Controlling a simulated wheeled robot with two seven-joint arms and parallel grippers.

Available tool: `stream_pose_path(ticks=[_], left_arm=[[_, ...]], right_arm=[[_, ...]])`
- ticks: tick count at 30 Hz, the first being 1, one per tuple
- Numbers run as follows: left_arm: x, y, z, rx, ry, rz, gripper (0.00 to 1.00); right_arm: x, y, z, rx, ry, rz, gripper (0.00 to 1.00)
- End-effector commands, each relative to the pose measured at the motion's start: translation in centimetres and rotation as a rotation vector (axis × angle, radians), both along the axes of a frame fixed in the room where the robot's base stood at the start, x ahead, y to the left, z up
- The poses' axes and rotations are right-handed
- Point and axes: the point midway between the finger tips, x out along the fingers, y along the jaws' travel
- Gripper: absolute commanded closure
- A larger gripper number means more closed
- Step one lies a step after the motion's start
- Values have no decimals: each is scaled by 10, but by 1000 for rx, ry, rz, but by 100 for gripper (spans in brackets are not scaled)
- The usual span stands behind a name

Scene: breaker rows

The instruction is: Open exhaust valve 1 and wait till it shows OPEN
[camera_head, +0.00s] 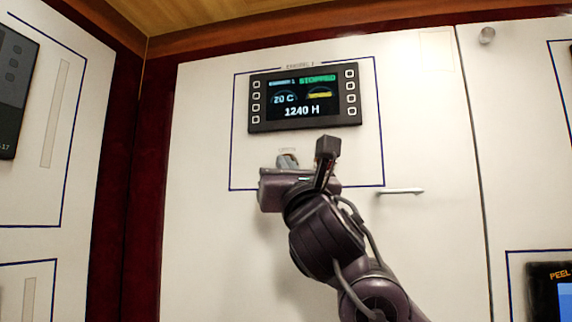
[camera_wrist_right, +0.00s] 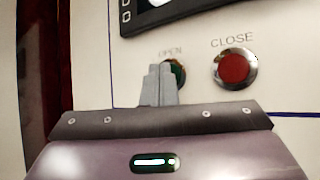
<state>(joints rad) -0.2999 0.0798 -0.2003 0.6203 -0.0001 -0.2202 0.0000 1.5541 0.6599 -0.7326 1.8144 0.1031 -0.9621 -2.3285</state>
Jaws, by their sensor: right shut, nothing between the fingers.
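My right gripper (camera_head: 287,160) is shut and empty, raised to the white panel just below a black display (camera_head: 304,98). In the right wrist view its closed fingertips (camera_wrist_right: 159,70) are in front of a green button (camera_wrist_right: 180,73) under the label OPEN and cover most of it. I cannot tell whether they touch it. A red button (camera_wrist_right: 235,68) with a metal ring, labelled CLOSE, is to the right, clear of the fingers. In the head view both buttons are hidden behind the gripper. The display reads STOPPED in green, 20 C and 1240 H. No OPEN status is readable on it. My left gripper is out of view.
A cabinet door handle (camera_head: 400,191) sticks out to the right of my right gripper. Another dark screen (camera_head: 551,290) is at the lower right, and a dark panel (camera_head: 14,90) is at the far left. The white door around the blue outline is mostly bare.

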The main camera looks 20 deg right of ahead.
Motion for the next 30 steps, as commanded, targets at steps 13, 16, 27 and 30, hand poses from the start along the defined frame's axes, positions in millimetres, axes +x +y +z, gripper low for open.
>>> stream_pose_path(ticks=[13, 16, 27, 30], left_arm=[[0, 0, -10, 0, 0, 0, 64], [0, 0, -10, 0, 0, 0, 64], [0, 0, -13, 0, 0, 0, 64], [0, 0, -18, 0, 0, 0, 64]], right_arm=[[-11, 7, -2, 1, 0, 0, 100], [-13, 9, -2, 1, 1, -2, 100], [-19, 13, -2, -1, -1, 1, 100], [-27, 19, -2, 0, -2, 1, 100]])
